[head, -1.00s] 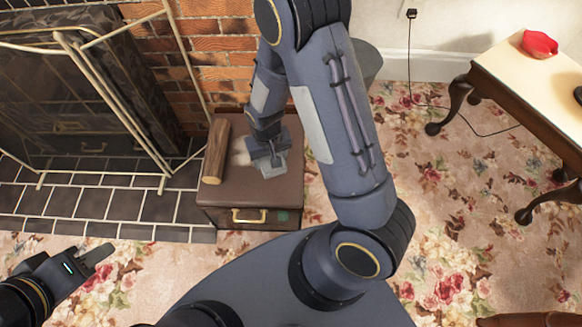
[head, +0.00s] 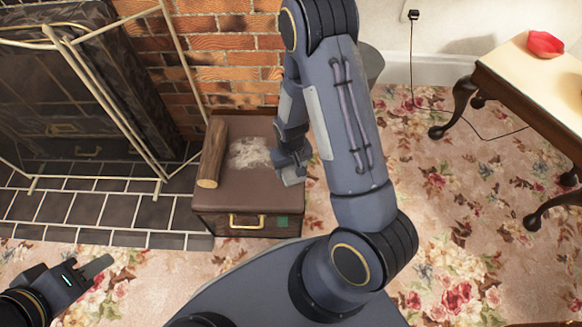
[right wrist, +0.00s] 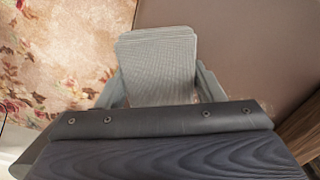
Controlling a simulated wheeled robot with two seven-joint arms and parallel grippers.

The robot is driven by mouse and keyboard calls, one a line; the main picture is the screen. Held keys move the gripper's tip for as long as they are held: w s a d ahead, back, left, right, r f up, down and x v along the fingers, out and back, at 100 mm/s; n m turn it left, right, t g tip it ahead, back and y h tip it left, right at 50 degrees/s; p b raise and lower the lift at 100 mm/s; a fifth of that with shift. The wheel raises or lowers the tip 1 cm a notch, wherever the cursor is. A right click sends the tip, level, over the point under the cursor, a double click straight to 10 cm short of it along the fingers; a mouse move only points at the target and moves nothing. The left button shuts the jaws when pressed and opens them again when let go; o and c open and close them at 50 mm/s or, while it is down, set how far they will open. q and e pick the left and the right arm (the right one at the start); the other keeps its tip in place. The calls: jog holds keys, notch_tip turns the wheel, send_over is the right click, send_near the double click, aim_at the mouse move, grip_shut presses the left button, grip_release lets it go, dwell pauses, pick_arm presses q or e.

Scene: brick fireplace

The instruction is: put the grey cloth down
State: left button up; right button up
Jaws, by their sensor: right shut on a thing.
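The grey cloth (right wrist: 157,68) is a folded, ribbed pad between the fingers of my right gripper (right wrist: 157,92) in the right wrist view. In the head view my right gripper (head: 291,168) is over the right edge of a brown chest (head: 262,194), with the cloth (head: 294,178) showing small and grey at its tip. I cannot tell whether the cloth touches the chest top. My left gripper (head: 92,272) is at the lower left over the carpet, away from the chest. Its finger opening is not clear.
A whitish dusty patch (head: 249,152) lies on the chest top, beside a wooden log (head: 212,153) at its left. A fireplace screen (head: 106,100) stands at the left. A side table (head: 520,75) with a red object (head: 545,43) stands at the right. Flowered carpet between is open.

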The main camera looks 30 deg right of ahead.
jog(key=shift+f, duration=0.2)
jog(key=o, duration=0.9)
jog(key=shift+o, duration=0.2)
jog(key=shift+r, duration=0.1)
jog(key=shift+r, duration=0.2)
jog(key=s+a+r+t+y+p, duration=0.1)
jog(key=s+r+y+p, duration=0.1)
jog(key=r, duration=1.1)
jog(key=s+a+r+t+y+p, duration=0.1)
jog(key=s+r+t+p, duration=0.15)
jog(key=r, duration=1.15)
jog(key=s+a+r+t, duration=0.2)
jog(key=s+r, duration=0.6)
jog(key=s, duration=0.3)
jog(key=shift+r+y, duration=0.2)
jog(key=shift+y, duration=0.2)
